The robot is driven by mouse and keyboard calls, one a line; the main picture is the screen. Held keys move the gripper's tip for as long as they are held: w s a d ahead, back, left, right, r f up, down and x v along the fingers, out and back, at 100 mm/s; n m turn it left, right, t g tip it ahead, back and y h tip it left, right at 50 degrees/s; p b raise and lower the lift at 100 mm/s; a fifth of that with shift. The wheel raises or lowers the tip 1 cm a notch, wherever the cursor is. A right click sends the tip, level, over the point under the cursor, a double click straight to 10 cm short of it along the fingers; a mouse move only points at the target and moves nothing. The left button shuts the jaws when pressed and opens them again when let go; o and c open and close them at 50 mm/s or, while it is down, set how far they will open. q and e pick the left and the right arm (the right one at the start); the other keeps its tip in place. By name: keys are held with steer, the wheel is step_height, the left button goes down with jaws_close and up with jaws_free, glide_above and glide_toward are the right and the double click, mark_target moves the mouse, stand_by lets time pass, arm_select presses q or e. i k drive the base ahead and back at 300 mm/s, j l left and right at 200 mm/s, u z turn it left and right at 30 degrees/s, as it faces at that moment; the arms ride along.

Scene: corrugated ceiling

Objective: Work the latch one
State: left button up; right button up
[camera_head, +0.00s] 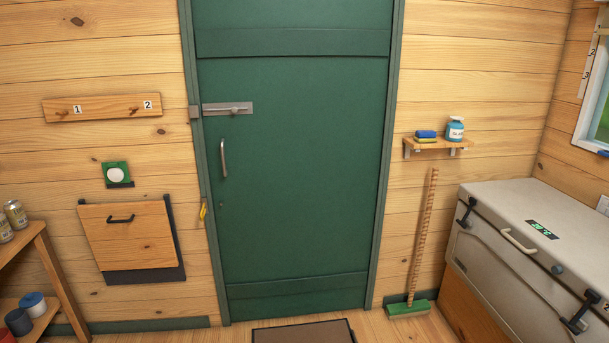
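A pale chest (500,270) stands at the right with its lid down. It has two black latches on its front: a left latch (465,213) near the far corner and a right latch (580,312) nearer to me. A small "2" label shows beside the right latch; I see no readable "1" on the chest. A green door (300,190) stands shut in the middle, with a grey sliding bolt (227,108) at its upper left beside a small keeper (194,112) on the frame. I cannot tell whether the bolt reaches into the keeper. Neither gripper is in view.
A peg board (103,107) numbered 1 and 2 and a wooden flap (132,237) are on the left wall. A shelf (20,240) with cans stands at lower left. A broom (422,240) leans left of the chest. A mat (303,333) lies before the door.

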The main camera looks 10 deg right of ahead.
mark_target(473, 200)
steer(key=i+z, duration=0.3)
steer(key=i, duration=0.4)
steer(key=i+j+z, duration=0.25)
steer(key=i, duration=0.4)
steer(key=i+z, duration=0.55)
steer(key=z, duration=0.25)
steer(key=i+j+z, duration=0.45)
steer(key=z, duration=0.3)
steer(key=i+j+z, duration=0.1)
steer(key=z, duration=0.3)
steer(key=i+j+z, duration=0.35)
steer(key=k+l, duration=0.05)
steer(key=l, duration=0.05)
